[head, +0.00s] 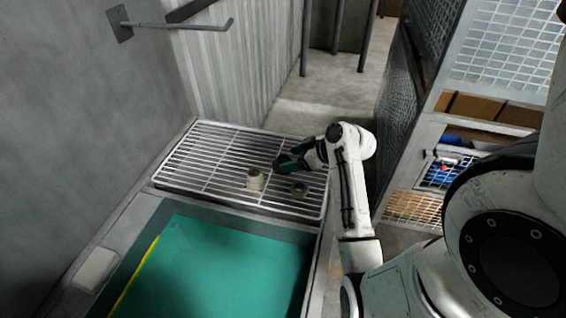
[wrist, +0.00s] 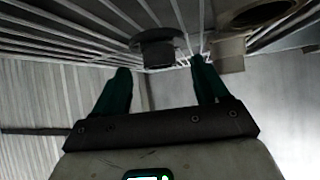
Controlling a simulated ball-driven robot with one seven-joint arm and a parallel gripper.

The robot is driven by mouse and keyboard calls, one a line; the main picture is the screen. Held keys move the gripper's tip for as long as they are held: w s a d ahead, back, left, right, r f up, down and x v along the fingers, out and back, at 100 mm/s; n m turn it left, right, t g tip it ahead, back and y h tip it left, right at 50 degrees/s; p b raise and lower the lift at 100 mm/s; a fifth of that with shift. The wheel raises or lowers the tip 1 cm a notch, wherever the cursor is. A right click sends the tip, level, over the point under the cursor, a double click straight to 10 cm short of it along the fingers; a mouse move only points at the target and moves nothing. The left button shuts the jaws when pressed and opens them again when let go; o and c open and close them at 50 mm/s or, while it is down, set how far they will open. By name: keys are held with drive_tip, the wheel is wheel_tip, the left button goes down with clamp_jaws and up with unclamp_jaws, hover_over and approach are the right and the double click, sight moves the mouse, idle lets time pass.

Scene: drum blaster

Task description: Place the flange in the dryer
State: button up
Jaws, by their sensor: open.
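My gripper (head: 281,164) is open over the far part of a wire rack (head: 215,165), pointing left. In the wrist view its two green fingers (wrist: 160,80) are spread and empty. A dark flange (wrist: 155,48) stands on the rack ahead, in line with the gap between them. In the head view I cannot separate it from the gripper. A beige flange (head: 254,179) stands upright on the rack, nearer; it also shows in the wrist view (wrist: 229,52). A brownish flange (head: 300,189) is to its right. I cannot tell which thing is the dryer.
A basin with a green floor (head: 225,265) lies in front of the rack. A grey wall (head: 80,90) and a corrugated panel (head: 235,70) stand behind at left. A mesh-fronted cabinet with shelves (head: 430,125) is at right. Floor shows behind the rack.

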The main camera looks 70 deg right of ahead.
sight(281, 159)
drive_tip(key=shift+x, duration=1.4)
drive_tip(key=shift+r, duration=0.1)
drive_tip(key=shift+c, duration=0.3)
clamp_jaws()
